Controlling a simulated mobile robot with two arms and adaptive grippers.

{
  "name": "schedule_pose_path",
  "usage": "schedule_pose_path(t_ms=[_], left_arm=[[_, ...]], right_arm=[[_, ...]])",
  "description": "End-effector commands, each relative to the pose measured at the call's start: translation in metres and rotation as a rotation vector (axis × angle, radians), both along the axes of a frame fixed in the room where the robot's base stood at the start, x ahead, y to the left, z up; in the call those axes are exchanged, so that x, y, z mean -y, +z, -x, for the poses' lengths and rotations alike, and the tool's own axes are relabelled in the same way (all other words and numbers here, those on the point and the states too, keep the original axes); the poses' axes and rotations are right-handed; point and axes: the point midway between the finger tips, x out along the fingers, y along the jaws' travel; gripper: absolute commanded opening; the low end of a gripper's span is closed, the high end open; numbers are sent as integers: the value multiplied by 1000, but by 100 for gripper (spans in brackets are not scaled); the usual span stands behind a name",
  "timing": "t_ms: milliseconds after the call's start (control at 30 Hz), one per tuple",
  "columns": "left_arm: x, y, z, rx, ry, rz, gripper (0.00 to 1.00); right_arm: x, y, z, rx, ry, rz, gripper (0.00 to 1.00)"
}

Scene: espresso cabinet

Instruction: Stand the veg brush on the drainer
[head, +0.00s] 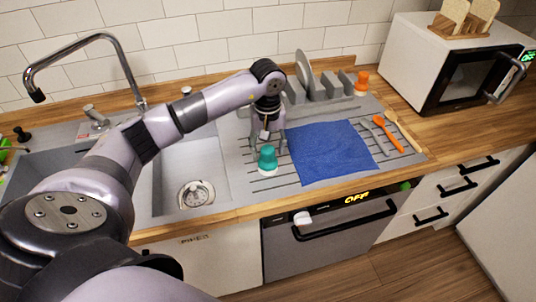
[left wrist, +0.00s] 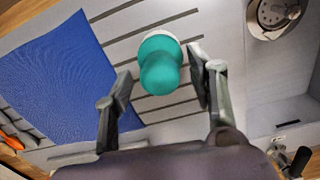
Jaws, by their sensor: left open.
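The veg brush has a teal rounded handle and a pale base; in the head view the veg brush (head: 267,158) stands upright on the ribbed grey drainer (head: 289,187), left of the blue cloth. In the left wrist view the brush (left wrist: 160,64) shows from above, between and just beyond the fingertips. My left gripper (head: 265,136) is open and empty, just behind and above the brush. Its two fingers (left wrist: 164,82) are spread to either side of the brush's handle, with gaps visible. My right gripper is not in view.
A blue cloth (head: 331,152) lies right of the brush. Orange and wooden utensils (head: 390,131) lie beyond it. A grey rack with a plate (head: 303,70) stands behind. The sink basin (head: 191,180) with its drain is left. A microwave (head: 455,75) stands at back right.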

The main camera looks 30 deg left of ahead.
Motion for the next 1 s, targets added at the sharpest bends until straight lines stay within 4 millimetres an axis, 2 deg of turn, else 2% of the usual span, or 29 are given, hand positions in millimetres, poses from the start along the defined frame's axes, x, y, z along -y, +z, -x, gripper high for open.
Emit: schedule_pose_path(t_ms=[33,100,300,433,600,1000], left_arm=[[0,8,-2,8,-1,0,52],[-1,24,-1,8,-1,-2,52],[0,66,-1,5,-1,-1,52],[0,84,-1,4,0,1,52],[0,94,0,1,0,0,52],[0,95,0,0,0,0,52]], right_arm=[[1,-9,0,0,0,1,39],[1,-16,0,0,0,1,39],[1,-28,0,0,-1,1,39],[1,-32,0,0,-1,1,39],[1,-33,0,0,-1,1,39],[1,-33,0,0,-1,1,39]])
